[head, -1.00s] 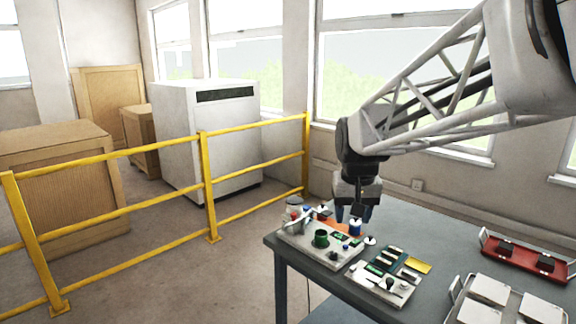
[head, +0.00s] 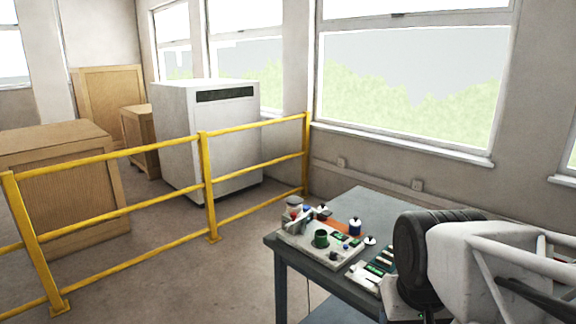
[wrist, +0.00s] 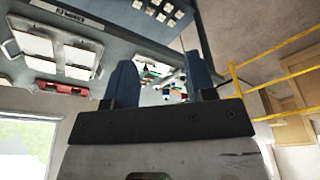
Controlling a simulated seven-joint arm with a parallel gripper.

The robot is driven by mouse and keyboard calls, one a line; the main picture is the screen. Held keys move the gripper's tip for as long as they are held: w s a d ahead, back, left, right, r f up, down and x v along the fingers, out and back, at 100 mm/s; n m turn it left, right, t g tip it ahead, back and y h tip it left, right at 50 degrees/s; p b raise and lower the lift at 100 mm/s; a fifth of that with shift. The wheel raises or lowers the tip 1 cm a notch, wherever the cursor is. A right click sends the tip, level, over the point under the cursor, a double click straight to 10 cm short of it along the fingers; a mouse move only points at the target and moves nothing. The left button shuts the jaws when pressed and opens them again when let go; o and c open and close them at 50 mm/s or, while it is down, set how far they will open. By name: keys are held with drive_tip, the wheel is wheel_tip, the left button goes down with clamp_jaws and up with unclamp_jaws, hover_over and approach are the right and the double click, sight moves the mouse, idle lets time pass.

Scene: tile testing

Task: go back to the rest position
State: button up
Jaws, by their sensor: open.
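My gripper (wrist: 165,85) shows in the wrist view with its two blue fingers apart and nothing between them. In that view the test boards on the table appear small and far beyond the fingertips. In the head view my arm fills the lower right, and the gripper's fingers are out of the frame or hidden. The grey table (head: 368,207) stands in the middle right. A test board (head: 300,246) with a green cylinder (head: 321,239) and a blue cylinder (head: 355,226) lies at its left end. A second board (head: 366,277) is partly hidden behind my arm.
A yellow railing (head: 205,185) runs along the left, with a white cabinet (head: 205,140) and wooden crates (head: 55,185) behind it. In the wrist view a red tray (wrist: 60,90) and a tray of white tiles (wrist: 40,45) show at the left.

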drive_tip(key=shift+s+d+f, duration=0.1)
drive_tip(key=shift+s+f, duration=0.2)
drive_tip(key=shift+s, duration=0.3)
drive_tip(key=shift+s+f, duration=0.3)
drive_tip(key=shift+s, duration=0.25)
